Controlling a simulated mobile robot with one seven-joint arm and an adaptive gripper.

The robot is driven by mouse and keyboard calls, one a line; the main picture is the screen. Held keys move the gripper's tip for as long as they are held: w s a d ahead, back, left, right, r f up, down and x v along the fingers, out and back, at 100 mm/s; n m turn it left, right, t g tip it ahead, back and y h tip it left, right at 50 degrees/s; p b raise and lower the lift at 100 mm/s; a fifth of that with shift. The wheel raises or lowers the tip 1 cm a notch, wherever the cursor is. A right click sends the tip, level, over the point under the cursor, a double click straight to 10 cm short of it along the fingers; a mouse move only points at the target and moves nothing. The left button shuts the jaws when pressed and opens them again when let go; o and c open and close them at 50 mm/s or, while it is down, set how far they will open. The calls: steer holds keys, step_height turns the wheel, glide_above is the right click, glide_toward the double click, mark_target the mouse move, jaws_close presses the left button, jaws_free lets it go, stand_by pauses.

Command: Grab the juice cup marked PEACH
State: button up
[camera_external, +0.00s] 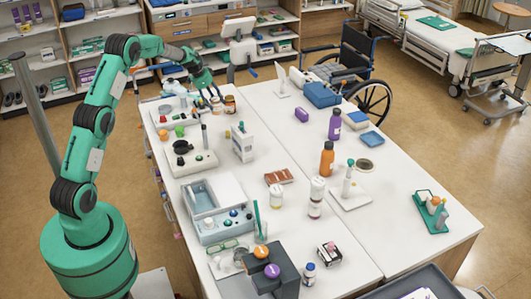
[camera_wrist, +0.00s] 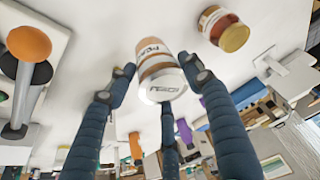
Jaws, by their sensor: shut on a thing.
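A small cup (camera_wrist: 158,66) with a white end and an orange-brown band sits between my fingertips in the wrist view. The lettering on its band is partly readable and looks like the start of PEACH. My gripper (camera_wrist: 160,80) is closed around it, with blue-grey padded fingers on both sides. In the external view my gripper (camera_external: 212,101) is low over the far left end of the white table, and the cup is mostly hidden by the fingers. I cannot tell whether the cup touches the table.
A jar with a gold lid and reddish contents (camera_wrist: 224,28) stands close beside the held cup; it also shows in the external view (camera_external: 230,104). A device with an orange ball top (camera_wrist: 28,44) is on the other side. Bottles and trays crowd the table (camera_external: 300,215).

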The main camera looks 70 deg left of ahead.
steer(key=shift+r, duration=0.65)
